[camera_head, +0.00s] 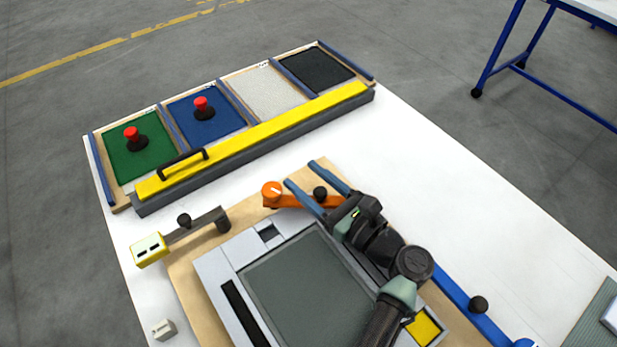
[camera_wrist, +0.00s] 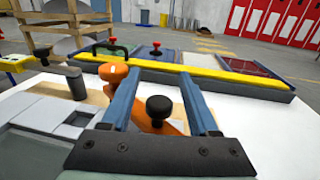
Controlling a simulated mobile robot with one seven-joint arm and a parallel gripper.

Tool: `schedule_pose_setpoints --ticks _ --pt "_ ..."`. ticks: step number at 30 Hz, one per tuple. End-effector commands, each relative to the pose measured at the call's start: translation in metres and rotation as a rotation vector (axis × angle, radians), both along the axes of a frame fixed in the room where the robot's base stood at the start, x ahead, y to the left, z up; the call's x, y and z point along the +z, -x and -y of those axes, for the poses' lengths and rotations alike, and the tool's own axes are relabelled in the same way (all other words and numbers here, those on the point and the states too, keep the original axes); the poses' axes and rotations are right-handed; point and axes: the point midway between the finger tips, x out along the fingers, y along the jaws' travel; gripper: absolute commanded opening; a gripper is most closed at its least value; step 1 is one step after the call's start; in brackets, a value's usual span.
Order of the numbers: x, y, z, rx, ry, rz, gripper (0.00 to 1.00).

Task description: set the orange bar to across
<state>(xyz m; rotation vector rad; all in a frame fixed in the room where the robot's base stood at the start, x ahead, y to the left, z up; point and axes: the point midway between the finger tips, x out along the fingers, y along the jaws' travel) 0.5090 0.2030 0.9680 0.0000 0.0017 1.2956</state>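The orange bar (camera_head: 293,201) lies at the far edge of the wooden board, with a round orange hub at its left end and a black knob (camera_head: 320,192) near its right. In the wrist view the orange bar (camera_wrist: 146,121) runs from its hub, at the left finger, toward the black knob (camera_wrist: 159,108). My gripper (camera_head: 308,173) has two blue fingers standing apart. In the wrist view my gripper (camera_wrist: 156,82) is open, with the black knob between the fingers. I cannot tell whether either finger touches the knob or bar. Part of the bar is hidden behind the left finger.
A grey panel (camera_head: 215,262) sits on the wooden board (camera_head: 184,285). A dark lever with a yellow block (camera_head: 150,249) is at left; a blue bar (camera_head: 452,290) is at right. Beyond stand a yellow rail (camera_head: 260,135) and trays with red knobs. White table at right is clear.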

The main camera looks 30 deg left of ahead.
Motion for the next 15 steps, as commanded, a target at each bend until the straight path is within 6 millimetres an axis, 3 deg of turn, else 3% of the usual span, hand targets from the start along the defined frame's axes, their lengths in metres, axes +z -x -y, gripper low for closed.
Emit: schedule_pose_setpoints --ticks 8,15 --pt "0.000 0.001 0.006 -0.001 -0.001 0.000 0.61" --pt "-0.001 0.011 0.044 -0.004 0.000 0.000 0.61"
